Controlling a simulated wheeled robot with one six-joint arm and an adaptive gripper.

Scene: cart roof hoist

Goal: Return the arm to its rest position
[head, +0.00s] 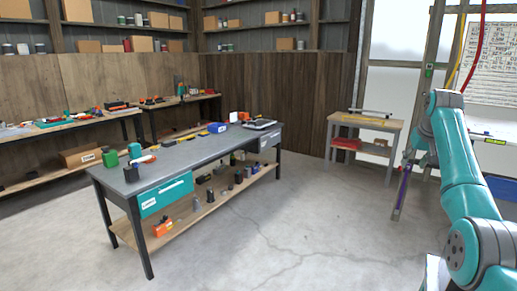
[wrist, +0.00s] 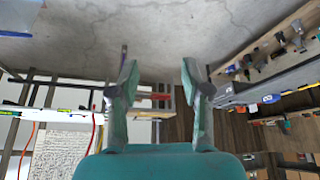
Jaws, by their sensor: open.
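My gripper (wrist: 158,72) shows in the wrist view with its two fingers spread well apart. Nothing is between the fingers, and it holds nothing. In the head view my teal arm stands raised at the right side, bent at a high elbow. No contact with any object shows.
A grey workbench (head: 190,152) with tools and a teal drawer stands left of centre. Red and yellow hoses (head: 476,45) hang at upper right. The concrete floor (head: 300,225) between is clear.

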